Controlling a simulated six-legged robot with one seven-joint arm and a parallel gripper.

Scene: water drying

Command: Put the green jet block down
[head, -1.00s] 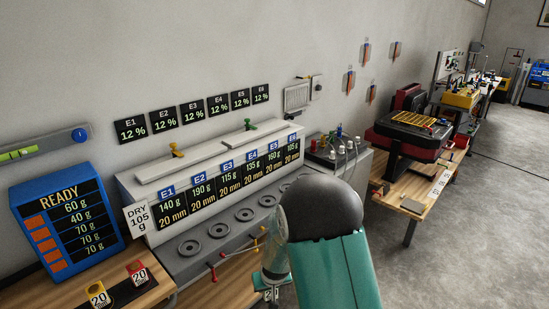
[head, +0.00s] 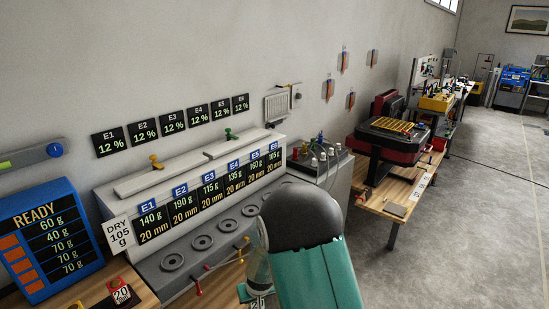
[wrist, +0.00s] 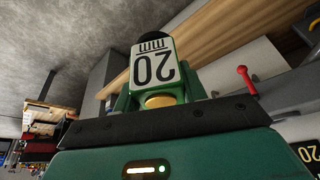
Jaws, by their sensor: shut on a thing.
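The green jet block (wrist: 153,65) is in my gripper (wrist: 158,92) in the wrist view. Its white label reads 20 mm, upside down, with a black top and a brass-coloured part near my palm. My gripper is shut on it. In the head view, my arm covers most of the gripper; a small part of the block's label (head: 258,304) shows at the bottom edge, beside the front of the grey bench unit (head: 200,262). Whether the block touches any surface cannot be told.
A red block (head: 120,291) labelled 20 stands on the wooden bench at lower left, near the blue READY board (head: 47,238). The grey unit has several round rings and small levers, including a red-knobbed one (wrist: 246,78). Another bench (head: 392,192) stands right; floor beyond is open.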

